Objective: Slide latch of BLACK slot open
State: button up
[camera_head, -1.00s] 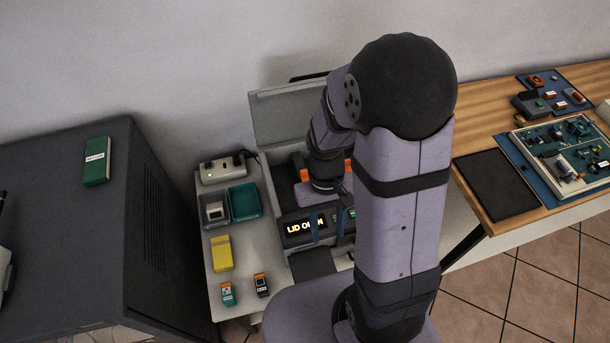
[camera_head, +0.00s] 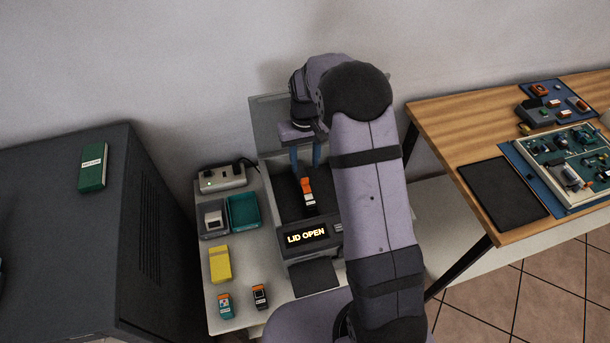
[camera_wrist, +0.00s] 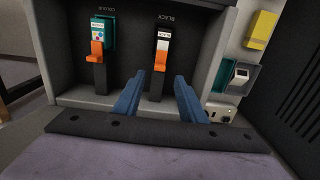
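In the wrist view the BLACK slot holds a black cartridge (camera_wrist: 164,38) with a white label. Its orange latch (camera_wrist: 160,60) sits at the near end of the cartridge, slightly lower in the picture than the COLOUR slot's orange latch (camera_wrist: 97,48), by a teal cartridge (camera_wrist: 105,28). My gripper (camera_wrist: 158,78) is open and empty, its blue fingers apart on either side of the BLACK slot's line, with no visible contact. In the head view my gripper (camera_head: 306,171) hangs over the open printer, by the BLACK latch (camera_head: 306,185). My arm hides the COLOUR slot there.
The printer's display (camera_head: 306,236) reads LID OPEN, and its raised lid (camera_head: 270,115) stands behind. To the left are a teal tray (camera_head: 244,211), a grey tray (camera_head: 212,220), a yellow box (camera_head: 220,264) and two loose cartridges (camera_head: 225,306) (camera_head: 260,296).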

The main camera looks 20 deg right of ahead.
aim_at(305, 179)
jog(key=shift+f+p, duration=1)
jog(key=shift+f, duration=2.55)
jog(key=shift+c, duration=0.4)
